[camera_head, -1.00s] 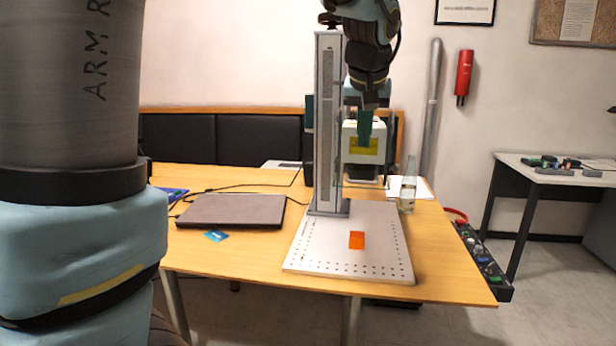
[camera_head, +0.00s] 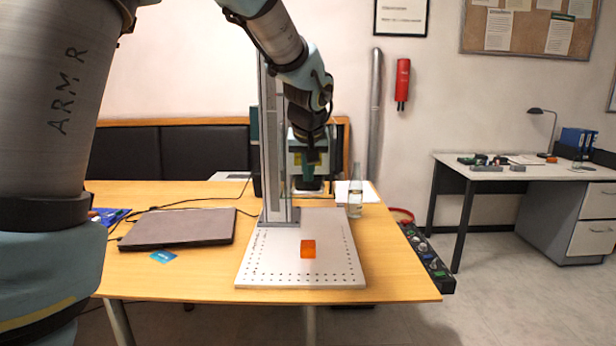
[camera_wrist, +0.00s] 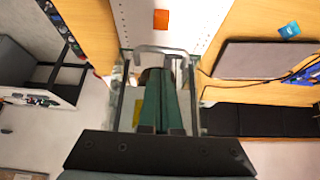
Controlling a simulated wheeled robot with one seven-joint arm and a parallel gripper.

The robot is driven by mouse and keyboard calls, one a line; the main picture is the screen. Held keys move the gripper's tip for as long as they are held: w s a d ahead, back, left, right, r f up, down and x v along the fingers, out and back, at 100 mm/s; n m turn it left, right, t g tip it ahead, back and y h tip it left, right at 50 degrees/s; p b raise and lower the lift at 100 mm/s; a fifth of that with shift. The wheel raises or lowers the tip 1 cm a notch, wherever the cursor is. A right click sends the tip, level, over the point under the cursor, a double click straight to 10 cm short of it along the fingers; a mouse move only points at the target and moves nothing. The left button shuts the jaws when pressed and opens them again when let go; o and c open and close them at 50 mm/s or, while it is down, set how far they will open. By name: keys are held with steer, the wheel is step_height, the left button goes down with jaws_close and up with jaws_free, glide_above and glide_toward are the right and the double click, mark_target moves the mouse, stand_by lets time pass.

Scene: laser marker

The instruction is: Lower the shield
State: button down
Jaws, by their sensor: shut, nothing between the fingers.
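The laser marker's column (camera_head: 272,150) stands on a perforated base plate (camera_head: 345,270), with the laser head (camera_head: 296,160) on its front. The shield shows in the wrist view as a clear, framed guard with a grey bar handle (camera_wrist: 160,50). It is raised around the laser head, above the plate; its clear panels are hard to make out in the head view. My gripper (camera_head: 312,172) is shut and empty in front of the laser head. In the wrist view its green fingers (camera_wrist: 161,105) point toward the handle, between the frame's sides. Contact with the handle cannot be told.
An orange block (camera_head: 308,249) lies on the plate. A closed laptop (camera_head: 180,228) and blue card (camera_head: 163,257) lie left. A glass bottle (camera_head: 355,192) stands right of the marker. The table's front right is clear.

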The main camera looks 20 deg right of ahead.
steer(key=shift+s+f, duration=0.2)
steer(key=shift+f, duration=0.75)
step_height(320, 180, down, 18)
steer(key=b, duration=1.6)
steer(key=shift+f, duration=0.15)
steer(key=shift+a+f, duration=0.1)
steer(key=shift+a, duration=0.05)
steer(key=s+a+r+p, duration=0.1)
steer(key=s+r+p, duration=0.2)
steer(key=r, duration=1)
steer(key=shift+s+a, duration=0.35)
steer(key=shift+s, duration=0.2)
